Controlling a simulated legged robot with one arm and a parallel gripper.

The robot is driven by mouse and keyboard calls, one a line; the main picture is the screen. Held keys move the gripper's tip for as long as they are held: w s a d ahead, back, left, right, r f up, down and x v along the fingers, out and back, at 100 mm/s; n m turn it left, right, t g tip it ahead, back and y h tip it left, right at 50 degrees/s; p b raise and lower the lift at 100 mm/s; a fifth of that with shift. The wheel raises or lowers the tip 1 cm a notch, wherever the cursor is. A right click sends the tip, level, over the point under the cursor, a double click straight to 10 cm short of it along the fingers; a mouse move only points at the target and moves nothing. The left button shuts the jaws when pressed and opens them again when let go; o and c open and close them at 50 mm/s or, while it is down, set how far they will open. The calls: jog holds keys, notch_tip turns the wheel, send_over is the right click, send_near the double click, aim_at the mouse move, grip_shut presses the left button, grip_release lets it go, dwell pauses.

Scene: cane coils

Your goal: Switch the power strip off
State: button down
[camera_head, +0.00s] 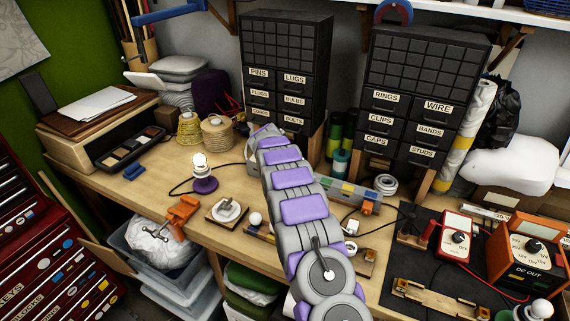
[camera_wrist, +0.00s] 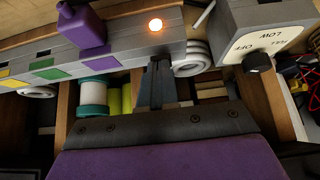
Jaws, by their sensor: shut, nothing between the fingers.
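The power strip (camera_wrist: 115,52) is a long grey bar with yellow, green and purple squares on its side. A round orange light (camera_wrist: 155,25) glows on its top, and a purple plug (camera_wrist: 83,28) stands in it to the left. In the head view the coloured end of the strip (camera_head: 352,196) shows right of my arm; the rest is hidden behind the arm. My gripper (camera_wrist: 158,65) is shut and empty, its tips at the strip's edge just below the light in the wrist view. I cannot tell whether they touch it.
A grey box with a dial (camera_wrist: 262,45) stands close right of the light in the wrist view. White coils (camera_wrist: 192,60) and a teal-capped roll (camera_wrist: 95,95) lie near the strip. Two black drawer cabinets (camera_head: 287,60) rise behind it. Lamp and meters stand on the bench.

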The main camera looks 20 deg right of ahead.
jog(key=shift+s+a+f+b, duration=0.1)
jog(key=shift+a+f+b, duration=0.05)
jog(key=shift+f+b, duration=0.25)
jog(key=shift+r, duration=0.15)
jog(key=shift+r, duration=0.7)
